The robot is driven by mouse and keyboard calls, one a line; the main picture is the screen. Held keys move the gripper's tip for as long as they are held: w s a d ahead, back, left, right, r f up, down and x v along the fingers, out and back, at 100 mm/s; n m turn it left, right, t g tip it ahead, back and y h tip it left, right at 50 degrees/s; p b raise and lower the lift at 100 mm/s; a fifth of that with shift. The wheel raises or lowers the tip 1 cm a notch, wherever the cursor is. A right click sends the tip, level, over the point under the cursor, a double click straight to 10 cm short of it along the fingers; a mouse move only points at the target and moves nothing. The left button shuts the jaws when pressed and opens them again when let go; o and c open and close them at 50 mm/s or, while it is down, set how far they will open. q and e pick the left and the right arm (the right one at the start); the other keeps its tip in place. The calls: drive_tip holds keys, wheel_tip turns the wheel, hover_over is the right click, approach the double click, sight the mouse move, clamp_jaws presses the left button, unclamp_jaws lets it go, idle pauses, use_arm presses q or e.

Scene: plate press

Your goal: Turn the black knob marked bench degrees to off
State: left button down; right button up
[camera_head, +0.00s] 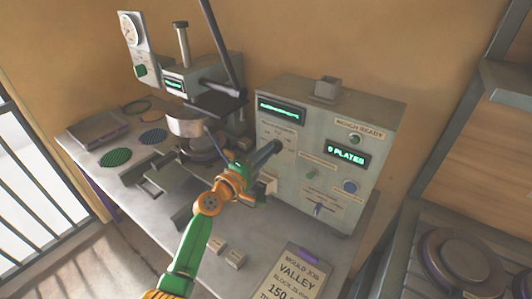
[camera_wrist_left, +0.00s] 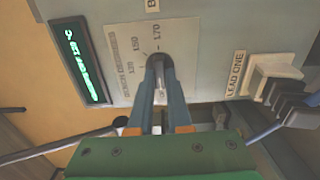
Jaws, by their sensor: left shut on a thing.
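The grey control box (camera_head: 330,150) stands on the bench with its front panel facing me. My left gripper (camera_head: 272,150) reaches its left part and hides the knob in the head view. In the left wrist view the gripper (camera_wrist_left: 159,64) is shut on the black knob (camera_wrist_left: 158,57), whose dark top edge shows between the fingertips. The dial plate (camera_wrist_left: 118,75) around it carries 130, 150 and 170, and part of a label shows between the fingers. The knob's pointer direction is not clear. My right gripper is not in view.
A green display (camera_wrist_left: 80,60) sits beside the dial, and a LEAD ONE socket with a pale plug (camera_wrist_left: 275,75) is on the other side. The press (camera_head: 190,120) stands left of the box. A MOULD JOB card (camera_head: 293,275) lies in front.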

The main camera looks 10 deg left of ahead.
use_arm(q)
drive_tip(key=c, duration=0.9)
unclamp_jaws()
drive_tip(key=shift+o, duration=0.2)
drive_tip(key=v, duration=0.7)
